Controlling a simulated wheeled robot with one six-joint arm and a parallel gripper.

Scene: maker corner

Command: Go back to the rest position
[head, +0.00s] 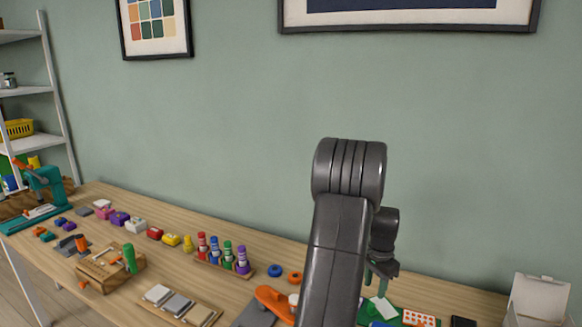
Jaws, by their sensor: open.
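My arm rises in the middle right of the head view and partly covers my gripper (376,284). The gripper points down above the right part of the wooden workbench (240,223). Its fingers are small and partly hidden, but they look apart, and I see nothing held between them. A green mat (393,312) with small pieces lies below it. I cannot tell the exact height of the gripper above the mat.
Left of my arm stand a rack of colored bottles (222,254), a wooden vise block (108,270) and a tray of grey blocks (180,304). An orange-handled tool (275,302) lies close by. A white box (540,300) stands at right.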

